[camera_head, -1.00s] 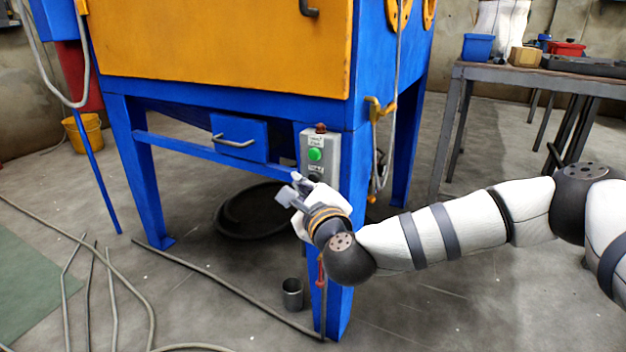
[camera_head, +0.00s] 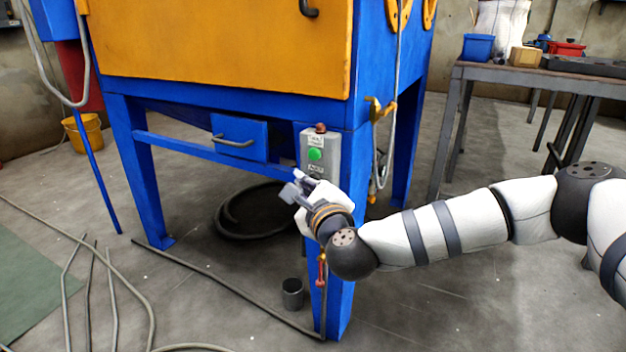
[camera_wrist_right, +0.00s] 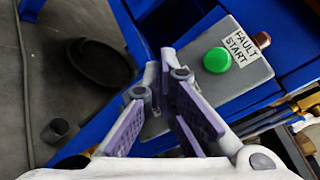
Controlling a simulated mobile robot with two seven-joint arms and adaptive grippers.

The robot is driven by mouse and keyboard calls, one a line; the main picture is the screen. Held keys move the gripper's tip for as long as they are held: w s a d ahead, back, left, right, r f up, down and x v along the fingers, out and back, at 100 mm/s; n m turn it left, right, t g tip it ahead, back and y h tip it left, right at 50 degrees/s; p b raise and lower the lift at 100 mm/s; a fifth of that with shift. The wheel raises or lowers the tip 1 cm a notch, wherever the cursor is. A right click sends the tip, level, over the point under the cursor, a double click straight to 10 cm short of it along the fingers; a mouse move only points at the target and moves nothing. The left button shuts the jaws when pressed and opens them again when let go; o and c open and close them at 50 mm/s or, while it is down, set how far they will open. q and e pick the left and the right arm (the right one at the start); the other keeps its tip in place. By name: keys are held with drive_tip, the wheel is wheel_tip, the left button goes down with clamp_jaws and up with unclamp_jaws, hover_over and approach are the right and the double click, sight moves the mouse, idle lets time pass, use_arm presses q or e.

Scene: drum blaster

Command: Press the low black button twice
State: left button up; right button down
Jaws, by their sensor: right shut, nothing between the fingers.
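The grey control box (camera_head: 333,150) is fixed to the blue front leg of the machine. It carries a green button (camera_head: 315,154) with a label above it and another label below it. The low black button does not show; my right gripper and wrist cover the lower part of the box. My right gripper (camera_head: 296,184) is shut and empty, in front of the box's lower end and below the green button. In the right wrist view its fingers (camera_wrist_right: 160,66) overlap the box, beside the green button (camera_wrist_right: 217,60). I cannot tell whether they touch the box. My left gripper is out of view.
A blue drawer (camera_head: 239,139) with a handle is left of the box. A grey hose and yellow fitting (camera_head: 376,110) hang to its right. A dark round pan (camera_head: 240,222) and a small metal cup (camera_head: 292,293) are on the floor below.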

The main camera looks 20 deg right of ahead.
drive_tip(key=shift+w+d, duration=0.25)
drive_tip(key=shift+d, duration=0.1)
idle(0.6)
drive_tip(key=shift+a, duration=0.1)
drive_tip(key=shift+s+a+p, duration=0.3)
drive_tip(key=shift+s+a, duration=0.25)
drive_tip(key=shift+a, duration=0.15)
drive_tip(key=s+a+p, duration=0.1)
drive_tip(key=a, duration=0.1)
drive_tip(key=s+a, duration=0.1)
drive_tip(key=s, duration=0.1)
drive_tip(key=shift+a+p, duration=0.35)
drive_tip(key=shift+a, duration=0.05)
idle(2.5)
